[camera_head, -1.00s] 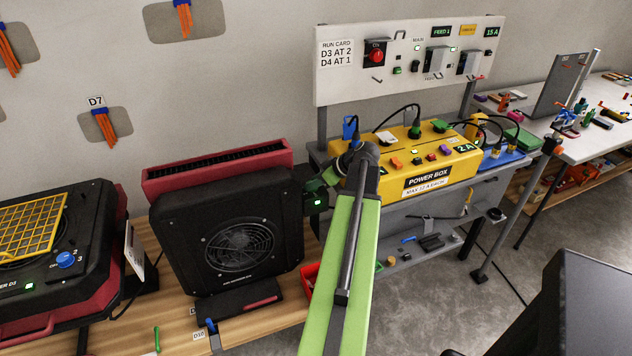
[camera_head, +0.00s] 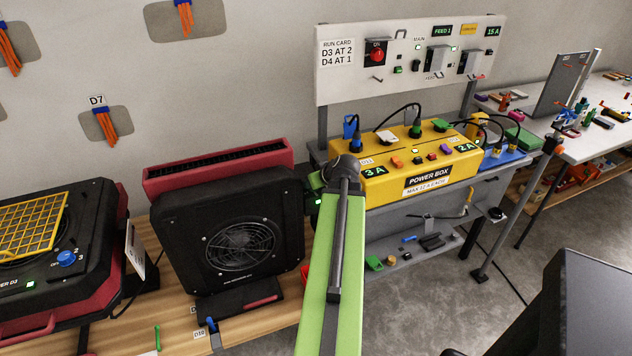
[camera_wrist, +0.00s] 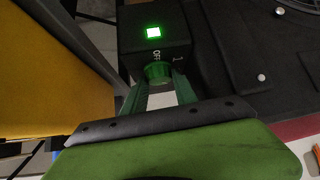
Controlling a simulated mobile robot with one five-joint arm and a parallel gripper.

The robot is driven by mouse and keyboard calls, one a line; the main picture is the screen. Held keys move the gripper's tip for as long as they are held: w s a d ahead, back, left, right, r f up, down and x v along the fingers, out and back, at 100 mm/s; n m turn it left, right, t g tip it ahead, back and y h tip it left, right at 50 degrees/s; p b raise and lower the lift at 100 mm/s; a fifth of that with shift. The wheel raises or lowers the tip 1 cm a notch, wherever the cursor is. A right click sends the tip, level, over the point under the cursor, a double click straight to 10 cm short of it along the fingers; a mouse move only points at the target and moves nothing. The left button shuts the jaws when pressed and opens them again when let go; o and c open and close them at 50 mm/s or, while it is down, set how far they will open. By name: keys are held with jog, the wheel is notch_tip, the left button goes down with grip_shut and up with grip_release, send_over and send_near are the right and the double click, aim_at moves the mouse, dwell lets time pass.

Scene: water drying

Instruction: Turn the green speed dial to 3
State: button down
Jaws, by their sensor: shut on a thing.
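The green speed dial (camera_wrist: 158,72) is in the wrist view, on a black control box (camera_wrist: 152,36) with a lit green lamp (camera_wrist: 153,33). "OFF" and a "1" are printed beside the dial. The 3 mark and the dial's pointer cannot be made out. My gripper (camera_wrist: 160,84) is shut on the dial, one green finger on each side. In the head view, my arm hides most of the box at the right side of the black fan dryer (camera_head: 240,230), and the dial is hidden there.
A yellow power box (camera_head: 440,185) stands close to the right of my gripper. A run card (camera_head: 338,52) on the white panel reads D3 AT 2, D4 AT 1. Another dryer with a blue dial (camera_head: 66,258) stands at the left. A wooden bench (camera_head: 180,325) lies below.

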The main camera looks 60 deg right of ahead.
jog(key=shift+d, duration=0.1)
dwell(0.3)
jog(key=c, duration=1.3)
grip_release()
jog(key=shift+o, duration=0.2)
